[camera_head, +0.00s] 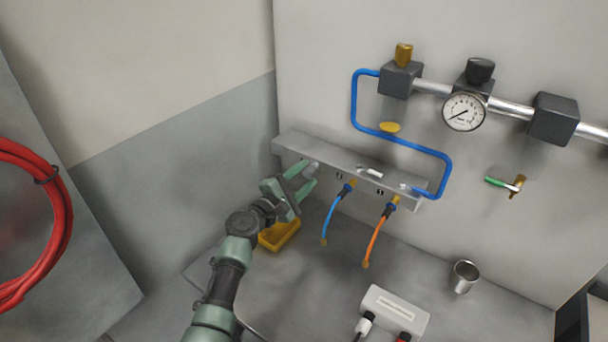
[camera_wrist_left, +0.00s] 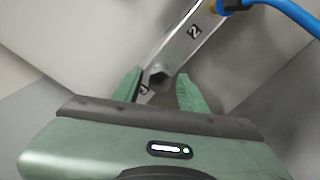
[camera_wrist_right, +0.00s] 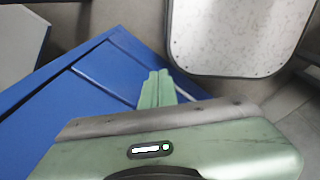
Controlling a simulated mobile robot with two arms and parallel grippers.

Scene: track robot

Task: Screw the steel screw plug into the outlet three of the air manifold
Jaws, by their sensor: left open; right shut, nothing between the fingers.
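The grey air manifold (camera_head: 350,165) is a long bar on the wall, with blue and orange hoses on two outlets. My left gripper (camera_head: 309,174) is at its left end, open. In the left wrist view, the grey hexagonal steel screw plug (camera_wrist_left: 157,78) shows between the open fingers, at the manifold end near a label that looks like 3; label 2 is farther along. In the head view the plug (camera_head: 312,168) is partly hidden by the fingers. How deep it sits in the outlet cannot be told. My right gripper (camera_wrist_right: 156,88) is shut and empty, away from the manifold.
A yellow tray (camera_head: 279,236) lies below my left gripper. A blue hose (camera_head: 325,222) and an orange hose (camera_head: 377,240) hang from the manifold. A steel cup (camera_head: 463,277) and a white box (camera_head: 395,308) stand on the bench. A blue surface (camera_wrist_right: 75,95) lies below my right gripper.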

